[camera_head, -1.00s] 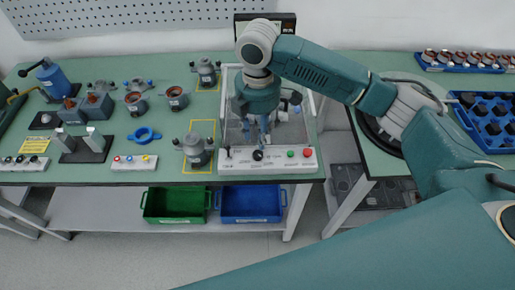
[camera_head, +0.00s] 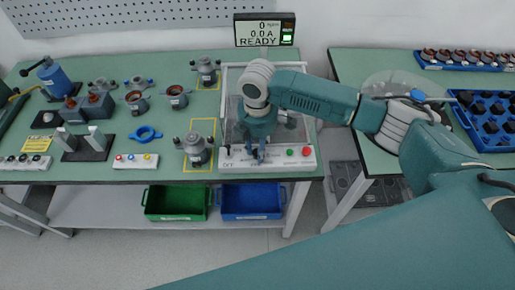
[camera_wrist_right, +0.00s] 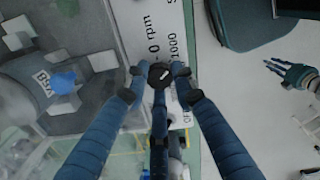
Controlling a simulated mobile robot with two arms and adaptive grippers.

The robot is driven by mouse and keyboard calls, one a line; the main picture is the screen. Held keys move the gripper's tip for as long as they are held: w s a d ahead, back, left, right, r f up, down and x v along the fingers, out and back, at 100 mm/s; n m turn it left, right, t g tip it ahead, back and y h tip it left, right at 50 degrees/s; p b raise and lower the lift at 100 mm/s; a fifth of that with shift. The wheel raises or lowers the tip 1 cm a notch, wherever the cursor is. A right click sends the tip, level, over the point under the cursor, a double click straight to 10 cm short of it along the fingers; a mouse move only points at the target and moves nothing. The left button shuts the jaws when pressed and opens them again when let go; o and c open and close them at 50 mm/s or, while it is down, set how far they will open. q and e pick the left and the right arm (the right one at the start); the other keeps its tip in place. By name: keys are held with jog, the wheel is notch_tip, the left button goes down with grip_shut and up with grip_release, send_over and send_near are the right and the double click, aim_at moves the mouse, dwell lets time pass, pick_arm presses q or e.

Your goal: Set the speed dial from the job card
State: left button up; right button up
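The control panel (camera_head: 229,161) is a white strip at the front of the test station, with green and red buttons at its right. Its black speed dial (camera_wrist_right: 160,75) has a white pointer mark and sits beside printed "0 rpm" and "1000". My right gripper (camera_head: 258,155) is down at the panel. In the wrist view its fingertips surround the dial closely; I cannot tell whether they press on it. A display (camera_head: 265,30) behind reads 0 rpm, 0.0 A, READY. At the wrist view's right edge, what looks like my left gripper (camera_wrist_right: 290,75) has spread fingers, partly cut off.
A small yellow card (camera_head: 37,144) lies at the left of the bench; its text is unreadable. A stator (camera_head: 196,150) stands in a yellow outline left of the panel. Green (camera_head: 177,216) and blue (camera_head: 251,215) bins are below. A clear-walled enclosure (camera_head: 311,110) is behind the panel.

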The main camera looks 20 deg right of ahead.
jog(key=shift+r+m+p, duration=0.2)
jog(key=shift+m+p, duration=0.2)
jog(key=shift+p, duration=0.45)
grip_shut()
jog(key=m+p, duration=0.3)
jog(key=p, duration=0.2)
jog(key=shift+r, duration=0.1)
jog(key=shift+f+m+p, duration=0.2)
jog(key=shift+m+p, duration=1.15)
jog(key=shift+m, duration=0.25)
jog(key=shift+w, duration=0.1)
jog(key=o, duration=0.8)
grip_release()
notch_tip(320, 180, up, 12)
jog(key=shift+f, duration=0.1)
